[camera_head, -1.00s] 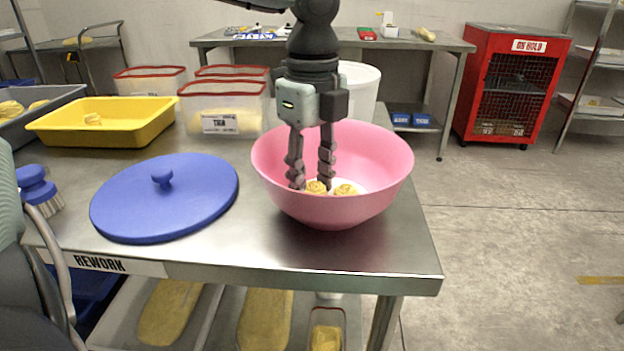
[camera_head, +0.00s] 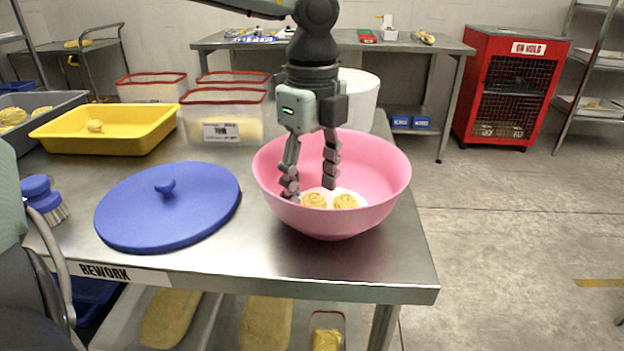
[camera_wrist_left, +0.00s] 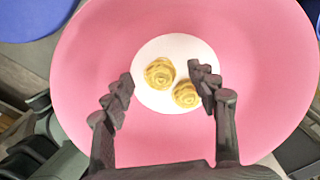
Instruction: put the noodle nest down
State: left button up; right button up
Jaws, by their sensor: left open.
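Two yellow noodle nests lie side by side on the white bottom of the pink bowl (camera_head: 335,226). The left nest (camera_head: 314,200) and the right nest (camera_head: 345,202) also show in the left wrist view, as one nest (camera_wrist_left: 159,73) and another (camera_wrist_left: 186,94) close by it. My left gripper (camera_head: 311,192) points down into the bowl. Its fingers are spread open and hold nothing. In the left wrist view, the open fingers (camera_wrist_left: 162,86) stand either side of the nests, with a gap around them. My right gripper is not in view.
A blue lid (camera_head: 168,205) lies left of the bowl on the steel table. Behind are a yellow tray (camera_head: 105,143) with one nest, a grey tray with nests, red-rimmed clear tubs (camera_head: 222,132) and a white bucket (camera_head: 359,95). A blue brush (camera_head: 44,197) stands at the left.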

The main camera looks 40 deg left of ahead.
aim_at(313, 196)
pick_arm(q)
notch_tip(313, 196, up, 12)
jog(key=shift+b, duration=0.35)
jog(key=shift+d, duration=0.1)
dwell(0.4)
